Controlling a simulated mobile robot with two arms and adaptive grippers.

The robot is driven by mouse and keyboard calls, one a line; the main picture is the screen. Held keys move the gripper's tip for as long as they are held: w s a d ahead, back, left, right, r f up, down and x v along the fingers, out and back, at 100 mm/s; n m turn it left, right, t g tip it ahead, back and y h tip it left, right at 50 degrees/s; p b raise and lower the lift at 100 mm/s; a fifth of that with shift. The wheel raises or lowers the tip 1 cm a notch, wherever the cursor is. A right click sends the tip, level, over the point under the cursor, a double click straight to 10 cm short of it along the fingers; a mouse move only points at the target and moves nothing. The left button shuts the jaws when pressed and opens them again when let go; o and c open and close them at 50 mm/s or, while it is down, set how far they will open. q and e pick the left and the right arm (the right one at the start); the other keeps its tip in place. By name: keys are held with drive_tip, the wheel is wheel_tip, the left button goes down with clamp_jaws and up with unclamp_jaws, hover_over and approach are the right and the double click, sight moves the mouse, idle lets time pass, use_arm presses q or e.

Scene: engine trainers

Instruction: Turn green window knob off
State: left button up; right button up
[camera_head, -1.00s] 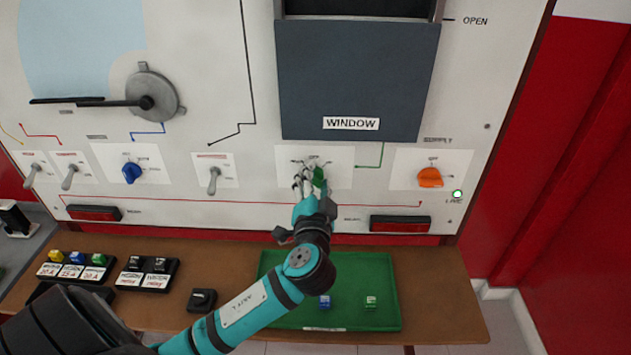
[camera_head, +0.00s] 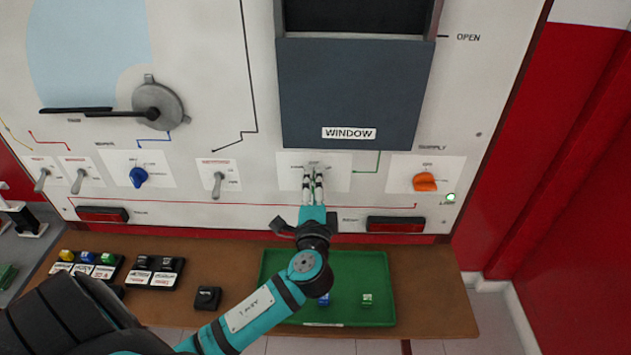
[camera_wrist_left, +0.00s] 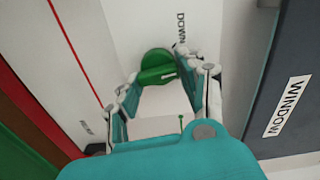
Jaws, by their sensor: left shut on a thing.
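The green window knob (camera_wrist_left: 155,66) sits on a white plate below the dark window panel (camera_head: 350,85). In the left wrist view it lies between the tips of my left gripper (camera_wrist_left: 157,72), beside the word DOWN. My left gripper (camera_head: 313,178) is shut on the knob. In the head view the gripper fingers hide most of the knob, so its exact setting is hard to read there. The WINDOW label (camera_head: 349,133) is on the lower part of the panel. My right gripper is not in view.
A blue knob (camera_head: 138,177) and toggle switches are to the left. Below, a table (camera_head: 440,300) holds a green tray (camera_head: 375,270) and several small black modules.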

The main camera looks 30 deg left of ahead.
use_arm(q)
drive_tip(key=shift+m+p, duration=0.3)
drive_tip(key=shift+m, duration=0.3)
drive_tip(key=o, duration=1.2)
drive_tip(key=v, duration=1.2)
drive_tip(key=shift+f, duration=0.1)
drive_tip(key=shift+d+f, duration=0.1)
